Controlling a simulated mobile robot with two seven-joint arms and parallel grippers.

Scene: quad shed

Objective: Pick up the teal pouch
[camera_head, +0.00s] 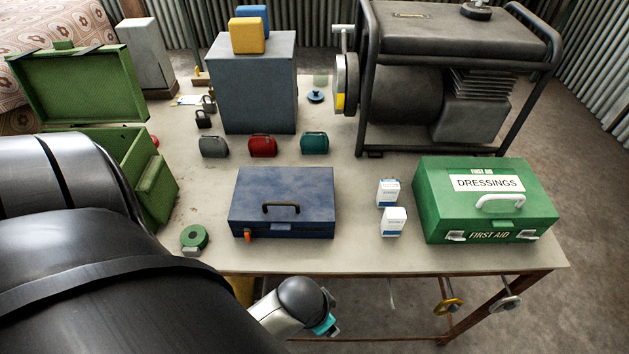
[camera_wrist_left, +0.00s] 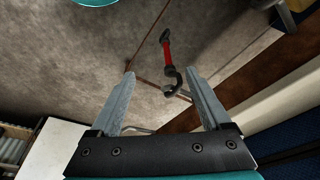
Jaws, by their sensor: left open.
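The teal pouch (camera_head: 315,143) stands on the workbench (camera_head: 345,205), behind the blue toolbox and right of a red pouch (camera_head: 262,146). My left arm fills the lower left of the head view, and its wrist end sits below the bench's front edge. My left gripper (camera_wrist_left: 160,74) is open and empty in the left wrist view, its two fingers apart over floor. It is well away from the teal pouch, which I cannot identify in that view. My right gripper is not in view.
A grey pouch (camera_head: 213,146) stands left of the red one. The blue toolbox (camera_head: 282,202), white boxes (camera_head: 394,222) and green first aid box (camera_head: 487,200) line the front. A grey cabinet (camera_head: 253,85) and generator (camera_head: 420,85) stand behind. A red-handled item (camera_wrist_left: 168,60) shows between my fingers.

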